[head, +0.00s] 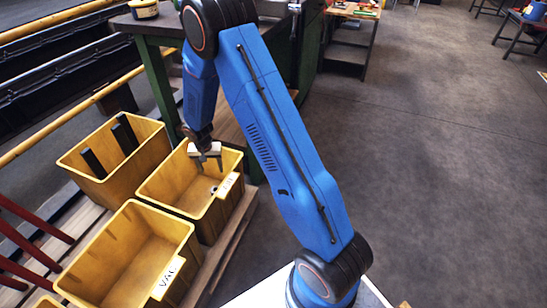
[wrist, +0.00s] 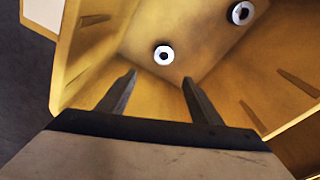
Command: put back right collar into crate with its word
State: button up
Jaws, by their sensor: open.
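My gripper (head: 207,166) is open and empty, pointing down over the yellow middle crate (head: 172,197). That crate has a white label (head: 228,185) whose word I cannot read surely. In the wrist view two silvery ring-shaped collars lie on the crate's floor. One collar (wrist: 164,55) lies just beyond the gap between the open fingertips (wrist: 158,77). The other collar (wrist: 241,13) lies farther up and right, near a wall. A small pale piece (head: 214,189) shows inside the crate in the head view. Neither collar is held.
A front yellow crate (head: 105,290) labelled VAC (head: 168,278) looks empty. A back yellow crate (head: 143,182) holds black bars (head: 125,138). A green-framed bench (head: 160,85) stands behind.

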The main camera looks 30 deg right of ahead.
jog(key=s+d+r+n+t, duration=0.15)
jog(key=s+r, duration=0.35)
jog(key=r, duration=0.5)
jog(key=s+d+r, duration=0.2)
jog(key=s+r, duration=0.3)
jog(key=r, duration=0.4)
jog(key=s+d+r+n, duration=0.15)
jog(key=s+r, duration=0.35)
jog(key=r, duration=0.5)
jog(key=s+d+r+n, duration=0.1)
jog(key=s+r, duration=0.2)
jog(key=s, duration=0.6)
jog(key=s+r+n+t, duration=0.1)
jog(key=s+r, duration=0.3)
jog(key=s, duration=0.6)
jog(key=s+d+r+n+t, duration=0.1)
jog(key=s+r, duration=0.2)
jog(key=s, duration=0.6)
jog(key=shift+s+d+r+y, duration=0.2)
jog(key=shift+d+y, duration=0.1)
jog(key=shift+y, duration=0.1)
